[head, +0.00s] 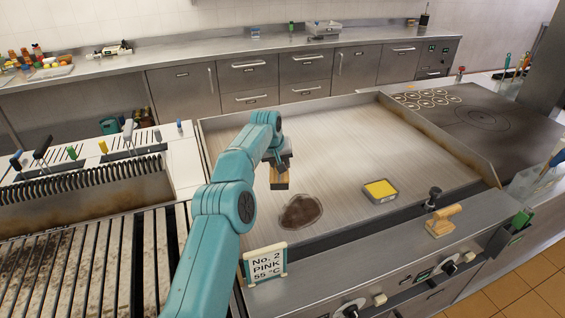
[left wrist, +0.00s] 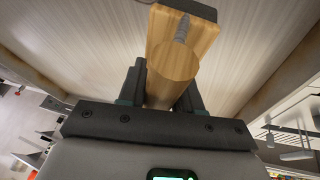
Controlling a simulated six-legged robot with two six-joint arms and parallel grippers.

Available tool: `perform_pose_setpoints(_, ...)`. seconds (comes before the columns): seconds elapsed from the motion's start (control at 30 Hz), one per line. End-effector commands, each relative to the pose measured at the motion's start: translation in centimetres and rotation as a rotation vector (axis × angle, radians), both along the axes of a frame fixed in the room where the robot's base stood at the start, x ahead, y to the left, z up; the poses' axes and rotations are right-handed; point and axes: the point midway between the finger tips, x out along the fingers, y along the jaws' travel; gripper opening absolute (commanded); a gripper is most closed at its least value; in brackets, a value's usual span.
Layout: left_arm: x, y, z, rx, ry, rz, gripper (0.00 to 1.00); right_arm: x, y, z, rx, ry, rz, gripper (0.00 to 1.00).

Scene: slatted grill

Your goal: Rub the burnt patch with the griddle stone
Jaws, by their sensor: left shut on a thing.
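The burnt patch (head: 301,211) is a dark brown blot on the pale griddle plate (head: 345,140). My left gripper (head: 277,160) is over the plate, behind and a little left of the patch. It is shut on the wooden handle (left wrist: 175,75) of the griddle stone (head: 279,179). In the left wrist view the handle sits between both fingers, with a wooden block and a screw beyond it. A dark grey edge shows at the top. The stone is apart from the patch in the head view; I cannot tell whether it touches the plate. My right gripper is not in view.
A yellow-topped pad (head: 380,190) lies on the plate, right of the patch. A sign (head: 265,265) stands at the front left corner. Raised walls edge the plate, and its back right is clear.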

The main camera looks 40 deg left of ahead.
Motion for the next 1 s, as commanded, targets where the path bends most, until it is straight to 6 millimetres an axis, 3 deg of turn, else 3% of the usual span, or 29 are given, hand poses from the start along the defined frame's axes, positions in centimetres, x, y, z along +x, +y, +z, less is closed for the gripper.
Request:
perform_pose_setpoints(0.6, 0.2, 0.0, -5.4, 0.001, -0.001, 0.003, 0.0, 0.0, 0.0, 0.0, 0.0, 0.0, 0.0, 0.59)
perform_pose_setpoints(1.0, 0.1, 0.1, -5.9, 0.002, -0.002, 0.001, 0.0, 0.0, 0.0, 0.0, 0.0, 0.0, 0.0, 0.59)
